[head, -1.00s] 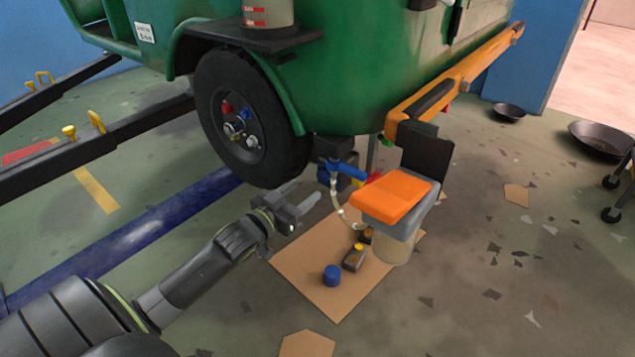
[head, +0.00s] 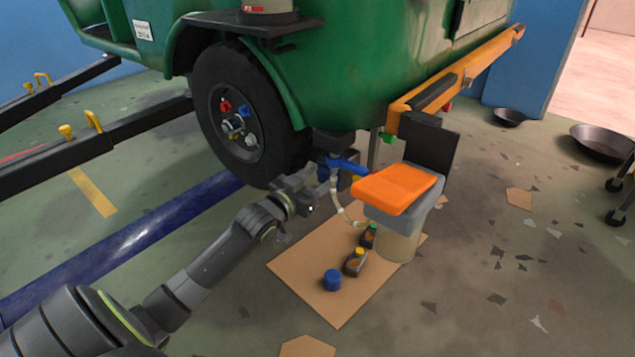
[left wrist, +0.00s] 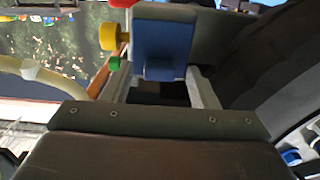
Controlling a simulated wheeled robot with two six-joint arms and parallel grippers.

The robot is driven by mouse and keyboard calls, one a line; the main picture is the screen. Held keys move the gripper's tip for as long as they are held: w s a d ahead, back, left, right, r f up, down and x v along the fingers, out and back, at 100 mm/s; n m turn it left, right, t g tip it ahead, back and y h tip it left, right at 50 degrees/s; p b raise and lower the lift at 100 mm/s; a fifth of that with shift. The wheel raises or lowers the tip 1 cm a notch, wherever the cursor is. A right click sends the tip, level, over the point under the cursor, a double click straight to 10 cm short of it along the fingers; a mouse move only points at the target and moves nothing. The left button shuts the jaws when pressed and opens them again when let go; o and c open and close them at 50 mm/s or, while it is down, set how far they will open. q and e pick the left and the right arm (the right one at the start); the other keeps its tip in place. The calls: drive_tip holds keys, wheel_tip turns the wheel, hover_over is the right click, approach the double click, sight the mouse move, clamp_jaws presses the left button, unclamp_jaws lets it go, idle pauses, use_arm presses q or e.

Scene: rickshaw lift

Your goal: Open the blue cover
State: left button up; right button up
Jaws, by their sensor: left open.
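The blue cover shows as a blue plate (left wrist: 165,35) with a small blue tab at its lower edge in the left wrist view. In the head view a blue part (head: 346,165) sits low behind the wheel, under the green vehicle. My left gripper (head: 321,186) is open just to the left of this part. In the left wrist view the two fingers of the left gripper (left wrist: 160,88) lie on either side of the tab's lower end; I cannot tell whether they touch it. Yellow, green and red knobs sit beside the plate. My right gripper is in neither view.
A black wheel (head: 247,115) stands close behind my left gripper. An orange-topped stool (head: 398,190) is to the right. A pale hose (head: 342,208) hangs over a cardboard sheet (head: 312,283) with small bottles (head: 354,263) and a blue cap (head: 332,280).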

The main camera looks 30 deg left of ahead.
use_arm(q)
drive_tip(key=shift+w, duration=0.2)
clamp_jaws()
idle(0.3)
